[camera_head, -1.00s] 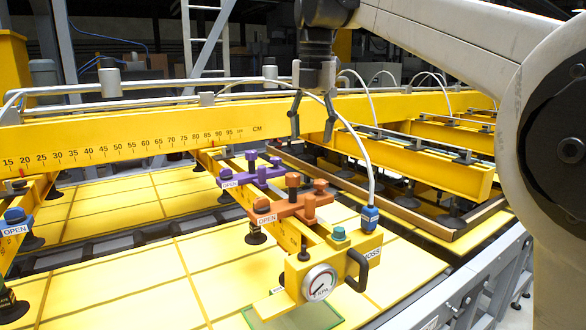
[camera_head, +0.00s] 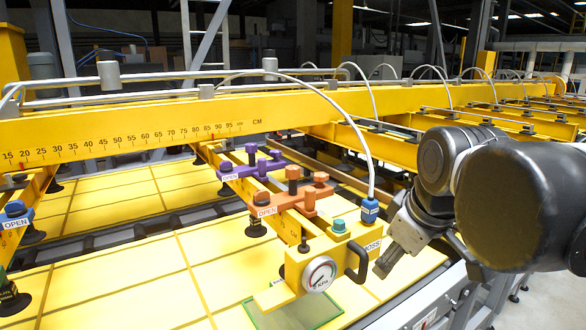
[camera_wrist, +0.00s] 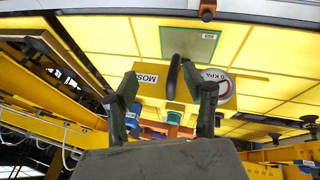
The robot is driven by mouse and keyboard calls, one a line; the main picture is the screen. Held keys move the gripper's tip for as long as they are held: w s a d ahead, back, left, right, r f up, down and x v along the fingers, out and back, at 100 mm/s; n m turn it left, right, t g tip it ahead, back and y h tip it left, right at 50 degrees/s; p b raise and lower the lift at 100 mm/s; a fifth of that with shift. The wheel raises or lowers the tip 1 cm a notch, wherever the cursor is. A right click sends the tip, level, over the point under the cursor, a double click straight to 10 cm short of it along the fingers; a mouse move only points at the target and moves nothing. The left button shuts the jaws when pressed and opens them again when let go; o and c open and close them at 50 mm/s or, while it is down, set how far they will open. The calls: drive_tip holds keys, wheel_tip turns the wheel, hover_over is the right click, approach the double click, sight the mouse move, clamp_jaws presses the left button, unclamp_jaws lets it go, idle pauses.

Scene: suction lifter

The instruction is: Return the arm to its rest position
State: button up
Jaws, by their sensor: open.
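My gripper (camera_head: 388,258) is at the right of the head view, just right of the lifter's yellow end block (camera_head: 300,268). It points down and left, near the black handle (camera_head: 358,262), with no contact that I can make out. In the wrist view my gripper (camera_wrist: 168,86) has its two dark fingers spread apart with nothing held between them. The handle (camera_wrist: 172,76) appears between the fingers, beyond them. The block's pressure gauge (camera_head: 319,274) also shows in the wrist view (camera_wrist: 216,82). The rest position is not marked in view.
A blue hose fitting (camera_head: 370,211) stands near my gripper. The long yellow beam (camera_head: 120,130) crosses behind. Grey rails (camera_head: 415,300) run at lower right.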

drive_tip(key=s+d+f+m+t, duration=0.2)
drive_tip(key=s+d+f+m, duration=0.1)
drive_tip(key=s+f+m, duration=0.75)
wheel_tip(320, 180, down, 13)
drive_tip(key=w+n+b, duration=0.2)
drive_tip(key=b, duration=1)
drive_tip(key=shift+a, duration=0.2)
drive_tip(key=shift+w+n, duration=0.1)
drive_tip(key=shift+n, duration=0.15)
